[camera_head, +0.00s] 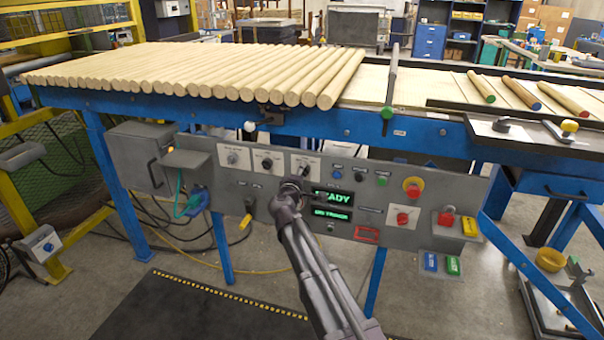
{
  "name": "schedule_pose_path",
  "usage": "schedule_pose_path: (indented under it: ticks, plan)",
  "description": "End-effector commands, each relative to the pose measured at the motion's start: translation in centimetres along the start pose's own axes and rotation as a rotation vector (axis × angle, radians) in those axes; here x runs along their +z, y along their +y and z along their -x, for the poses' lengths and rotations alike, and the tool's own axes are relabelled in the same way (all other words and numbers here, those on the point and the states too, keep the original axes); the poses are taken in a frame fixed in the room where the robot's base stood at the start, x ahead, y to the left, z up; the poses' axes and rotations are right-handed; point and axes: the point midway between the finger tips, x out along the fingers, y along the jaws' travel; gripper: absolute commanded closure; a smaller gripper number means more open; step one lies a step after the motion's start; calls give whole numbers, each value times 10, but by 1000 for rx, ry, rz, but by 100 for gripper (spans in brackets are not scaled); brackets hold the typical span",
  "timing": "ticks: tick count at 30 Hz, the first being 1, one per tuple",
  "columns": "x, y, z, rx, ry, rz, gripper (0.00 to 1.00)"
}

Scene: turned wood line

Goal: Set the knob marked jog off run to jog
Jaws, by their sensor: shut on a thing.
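A grey control panel (330,225) hangs under the blue frame of the conveyor. Three white plates with selector knobs sit in a row on its upper left: a left knob (232,158), a middle knob (266,163) and a right knob (304,170). The lettering above them is too small to read, so I cannot tell which is marked jog off run. My gripper (301,178) reaches up to the right plate and is shut on the right knob. My gripper partly covers this knob, and its pointing direction cannot be told.
Green displays (332,199) are just right of my gripper. A red emergency button (413,184) and a red rotary switch (402,218) are further right. A yellow-handled lever (245,221) is at lower left. Wooden rods (200,72) lie above. The floor in front is clear.

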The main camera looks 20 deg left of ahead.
Motion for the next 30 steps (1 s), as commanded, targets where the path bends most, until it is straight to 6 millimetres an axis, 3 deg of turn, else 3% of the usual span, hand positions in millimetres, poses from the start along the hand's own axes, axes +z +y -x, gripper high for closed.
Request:
schedule_pose_path:
  ticks: [2,3,6,20,30]
  plan:
    - [-1,1,-2,2,0,3,98]
    - [-1,1,-2,2,0,3,41]
    - [0,0,-2,2,0,2,16]
    - [0,0,1,1,1,0,16]
    - [1,0,31,0,1,0,16]
